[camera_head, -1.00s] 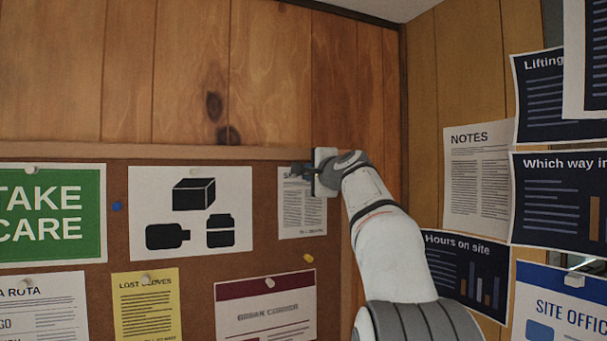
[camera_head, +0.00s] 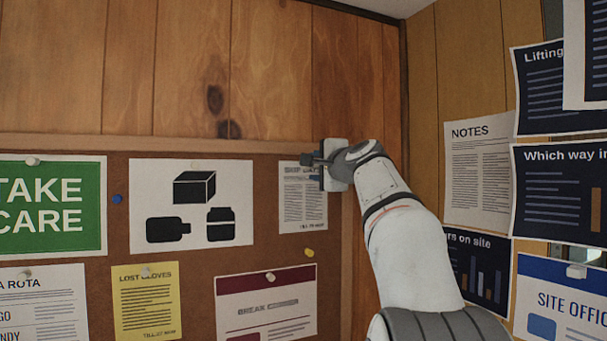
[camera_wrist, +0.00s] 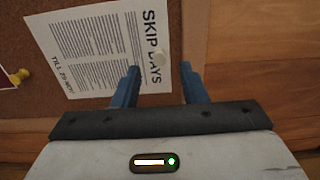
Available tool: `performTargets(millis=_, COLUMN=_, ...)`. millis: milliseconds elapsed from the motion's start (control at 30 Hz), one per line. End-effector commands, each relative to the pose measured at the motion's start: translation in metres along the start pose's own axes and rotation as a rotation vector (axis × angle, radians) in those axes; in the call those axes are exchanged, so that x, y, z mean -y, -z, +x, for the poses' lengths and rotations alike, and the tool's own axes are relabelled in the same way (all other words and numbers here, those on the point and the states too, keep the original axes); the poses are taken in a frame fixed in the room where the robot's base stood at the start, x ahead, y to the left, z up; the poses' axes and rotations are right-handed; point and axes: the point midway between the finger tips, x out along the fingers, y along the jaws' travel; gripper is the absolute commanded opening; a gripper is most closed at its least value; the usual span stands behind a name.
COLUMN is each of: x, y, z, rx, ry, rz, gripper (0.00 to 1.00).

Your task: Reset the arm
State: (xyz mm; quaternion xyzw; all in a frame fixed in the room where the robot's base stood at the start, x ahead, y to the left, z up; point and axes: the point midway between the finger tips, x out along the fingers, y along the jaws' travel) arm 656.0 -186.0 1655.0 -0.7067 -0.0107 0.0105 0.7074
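My gripper (camera_head: 309,168) is in front of the right end of the cork board, by the white "SKIP DAYS" sheet (camera_head: 302,205). I cannot tell whether the fingertips touch the sheet. In the head view the gripper hides part of the sheet's upper right. My arm comes up from the lower right.
The cork board (camera_head: 192,277) carries a green "TAKE CARE" sign (camera_head: 48,207), a picture sheet (camera_head: 190,203), a yellow sheet (camera_head: 147,300) and others. The right wall holds several posters, including a "NOTES" sheet (camera_head: 477,172). My arm covers part of the "Hours on site" poster (camera_head: 482,270).

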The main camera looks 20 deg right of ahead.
Motion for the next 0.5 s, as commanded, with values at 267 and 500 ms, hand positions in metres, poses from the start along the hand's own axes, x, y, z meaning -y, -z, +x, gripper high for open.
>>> performTargets(millis=267, x=-0.002, y=0.0, z=-0.035, rx=0.0, ry=0.0, rz=0.001, gripper=0.39)
performTargets(millis=500, x=-0.012, y=-0.01, z=-0.038, rx=0.012, ry=-0.033, rz=-0.027, gripper=0.39)
